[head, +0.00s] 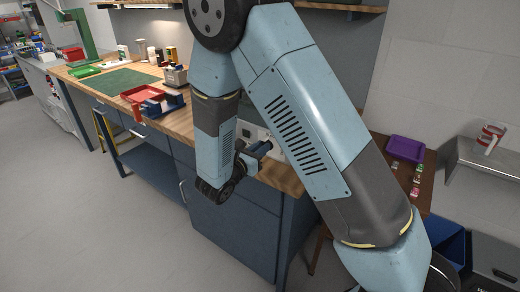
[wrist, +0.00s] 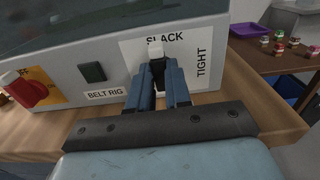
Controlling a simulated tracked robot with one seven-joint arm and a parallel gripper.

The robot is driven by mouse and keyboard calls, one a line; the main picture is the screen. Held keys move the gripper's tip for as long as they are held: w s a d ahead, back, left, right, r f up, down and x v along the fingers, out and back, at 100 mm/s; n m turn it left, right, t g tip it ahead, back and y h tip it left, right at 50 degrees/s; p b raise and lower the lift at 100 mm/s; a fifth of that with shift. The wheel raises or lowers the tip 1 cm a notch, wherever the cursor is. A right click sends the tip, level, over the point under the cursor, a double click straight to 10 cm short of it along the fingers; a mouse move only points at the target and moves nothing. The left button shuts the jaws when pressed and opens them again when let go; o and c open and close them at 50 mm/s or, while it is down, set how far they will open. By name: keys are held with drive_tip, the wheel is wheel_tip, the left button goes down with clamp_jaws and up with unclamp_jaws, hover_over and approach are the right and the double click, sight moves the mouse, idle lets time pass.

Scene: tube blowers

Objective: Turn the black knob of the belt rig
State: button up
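The belt rig (wrist: 110,55) is a grey box with a BELT RIG label in the wrist view. Its black knob (wrist: 158,74) is on a white plate (wrist: 205,45) marked SLACK at the top and TIGHT at the right. A white piece (wrist: 155,49) shows above the knob, just below SLACK. My gripper (wrist: 160,72) has its two blue fingers on either side of the knob, close together, with no clear gap at the tips. The fingers hide part of the knob. In the head view my gripper (head: 262,148) is at the rig's pale front (head: 249,133), mostly behind my arm.
A red knob (wrist: 27,92) on a yellow plate and a dark square button (wrist: 92,72) are left on the rig's face. The wooden bench (head: 280,177) runs beneath. A purple tray (head: 405,148) and small jars stand on a table at right. The floor at left is clear.

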drive_tip(key=o, duration=0.4)
drive_tip(key=v, duration=1.3)
drive_tip(key=shift+s+a, duration=0.25)
drive_tip(key=shift+a, duration=0.05)
drive_tip(key=shift+d, duration=0.1)
drive_tip(key=s+d+r+m+g, duration=0.2)
drive_tip(key=d+r+m+g, duration=0.45)
drive_tip(key=d, duration=0.45)
drive_tip(key=s+d+r+m+g, duration=0.1)
drive_tip(key=d+r+m+g, duration=0.45)
drive_tip(key=d+m, duration=0.35)
drive_tip(key=s+d+r+m+t+y, duration=0.1)
drive_tip(key=s+d+r+m+y, duration=0.2)
drive_tip(key=s+m, duration=0.1)
drive_tip(key=s+d+r+m+t+y, duration=0.1)
drive_tip(key=s+d+r+m+y, duration=0.1)
drive_tip(key=s+r+m+y, duration=0.2)
drive_tip(key=s+d+r+m+t+y, duration=0.1)
drive_tip(key=s+d+r+m+y, duration=0.2)
drive_tip(key=s+r+m+y, duration=0.1)
drive_tip(key=shift+d+m, duration=0.4)
drive_tip(key=shift+m, duration=0.15)
